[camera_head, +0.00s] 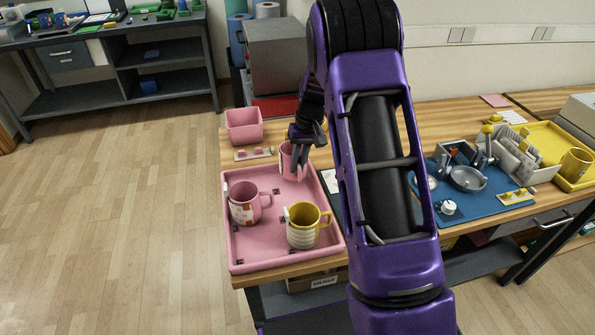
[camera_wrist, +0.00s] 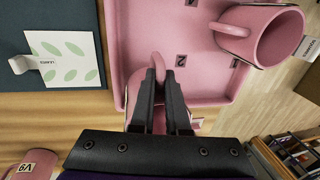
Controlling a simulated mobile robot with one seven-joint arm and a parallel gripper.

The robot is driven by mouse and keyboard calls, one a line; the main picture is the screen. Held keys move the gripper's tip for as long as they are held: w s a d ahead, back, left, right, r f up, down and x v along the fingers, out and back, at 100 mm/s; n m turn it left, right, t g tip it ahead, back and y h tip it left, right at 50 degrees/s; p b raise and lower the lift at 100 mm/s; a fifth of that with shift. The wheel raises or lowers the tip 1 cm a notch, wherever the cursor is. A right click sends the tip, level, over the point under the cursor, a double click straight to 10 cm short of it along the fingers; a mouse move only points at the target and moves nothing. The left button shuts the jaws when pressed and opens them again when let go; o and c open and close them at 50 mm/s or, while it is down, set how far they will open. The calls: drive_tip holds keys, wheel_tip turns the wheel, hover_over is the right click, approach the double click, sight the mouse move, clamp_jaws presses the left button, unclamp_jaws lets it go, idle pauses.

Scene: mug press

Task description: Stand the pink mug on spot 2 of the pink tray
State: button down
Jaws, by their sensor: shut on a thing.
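My gripper (camera_head: 298,165) is shut on a pink mug (camera_head: 286,158) at the far end of the pink tray (camera_head: 263,262). In the wrist view, my fingertips (camera_wrist: 159,78) close on the mug's handle (camera_wrist: 158,62); most of its body is hidden behind the fingers. The spot marker 2 (camera_wrist: 180,61) shows on the tray floor just right of the fingertips. I cannot tell whether the mug touches the tray. Another pink mug (camera_head: 243,204) with a patterned side stands at the tray's left; it also shows in the wrist view (camera_wrist: 277,38).
A pink bin (camera_head: 243,126) and a small rack (camera_head: 253,154) are behind the tray. A blue mat (camera_head: 485,205) with dishes lies right of my arm.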

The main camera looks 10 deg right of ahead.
drive_tip(key=shift+f, duration=1.25)
drive_tip(key=shift+f, duration=0.2)
drive_tip(key=c, duration=0.9)
unclamp_jaws()
drive_tip(key=shift+r, duration=0.1)
drive_tip(key=r, duration=0.4)
drive_tip(key=d+r, duration=0.1)
drive_tip(key=r, duration=0.3)
drive_tip(key=d+r, duration=0.1)
drive_tip(key=r, duration=0.3)
drive_tip(key=shift+d, duration=0.15)
